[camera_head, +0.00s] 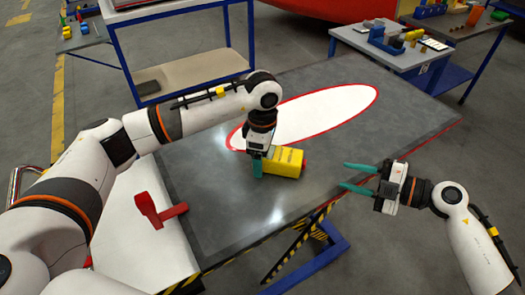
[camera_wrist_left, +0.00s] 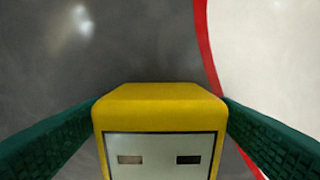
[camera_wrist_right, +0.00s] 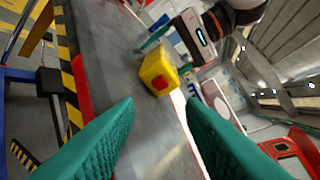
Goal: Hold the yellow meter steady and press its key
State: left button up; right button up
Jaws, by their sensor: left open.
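The yellow meter (camera_head: 285,160) lies on the dark table top, with its red key (camera_head: 304,165) on the end facing right. My left gripper (camera_head: 258,168) is open and pointing down at the meter's left end. In the left wrist view the meter (camera_wrist_left: 160,100) sits between the two green fingers; its pale face panel with two small windows is partly cut off. My right gripper (camera_head: 346,176) is open and empty, to the right of the meter and apart from it, its fingers pointing left. The right wrist view shows the red key (camera_wrist_right: 159,84) ahead, beyond the fingertips.
The dark table (camera_head: 205,190) carries a white oval with a red outline (camera_head: 330,110) behind the meter. A red tool-like object (camera_head: 160,208) lies at the left. Side tables with small parts (camera_head: 395,45) stand behind. The table top between the meter and right gripper is clear.

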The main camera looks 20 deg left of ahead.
pick_arm(q)
jog(key=c, duration=1.3)
pick_arm(e)
jog(key=shift+f, duration=0.1)
grip_shut()
pick_arm(q)
jog(key=shift+f, duration=0.1)
dwell(0.9)
